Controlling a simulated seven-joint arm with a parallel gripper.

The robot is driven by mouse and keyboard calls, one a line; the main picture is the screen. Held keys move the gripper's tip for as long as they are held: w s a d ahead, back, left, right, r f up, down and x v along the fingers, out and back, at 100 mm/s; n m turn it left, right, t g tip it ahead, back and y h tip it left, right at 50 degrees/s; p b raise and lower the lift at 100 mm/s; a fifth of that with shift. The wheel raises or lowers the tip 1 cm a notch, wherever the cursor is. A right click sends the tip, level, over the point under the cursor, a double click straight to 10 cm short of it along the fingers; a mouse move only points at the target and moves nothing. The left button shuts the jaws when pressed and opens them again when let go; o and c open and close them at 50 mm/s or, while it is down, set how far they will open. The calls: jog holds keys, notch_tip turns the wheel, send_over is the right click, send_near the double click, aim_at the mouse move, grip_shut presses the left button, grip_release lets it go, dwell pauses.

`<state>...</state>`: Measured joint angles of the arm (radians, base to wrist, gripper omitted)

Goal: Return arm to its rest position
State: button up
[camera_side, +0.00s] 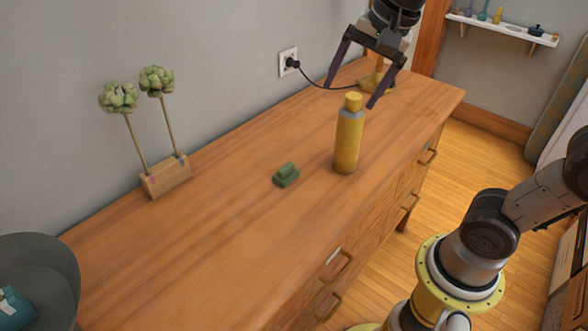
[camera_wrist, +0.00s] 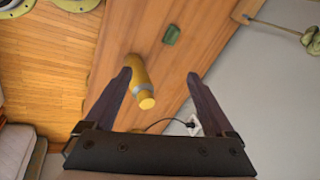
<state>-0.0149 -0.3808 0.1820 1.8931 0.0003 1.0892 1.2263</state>
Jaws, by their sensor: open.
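My gripper (camera_side: 351,93) is in the air above the back right part of the wooden dresser top. Its two dark fingers are spread wide and hold nothing. In the wrist view my gripper (camera_wrist: 158,85) also shows open and empty. A yellow bottle (camera_side: 347,145) with a grey band and yellow cap stands upright on the dresser, below and near the fingers. In the wrist view the bottle (camera_wrist: 137,76) shows close to the left finger; I cannot tell that they touch.
The dresser (camera_side: 240,235) also bears a small green object (camera_side: 286,174), a wooden block with two plant stems (camera_side: 166,178) and a yellow lamp base (camera_side: 374,80). A black cord runs to a wall outlet (camera_side: 288,61). A grey bowl-like thing (camera_side: 45,270) is at lower left.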

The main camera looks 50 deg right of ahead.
jog(key=s+f+n+t, duration=0.1)
jog(key=s+f+n, duration=0.6)
jog(key=s+n, duration=0.5)
jog(key=shift+s+d+f+n+t, duration=0.2)
jog(key=shift+s+n+t, duration=0.15)
jog(key=shift+n, duration=0.55)
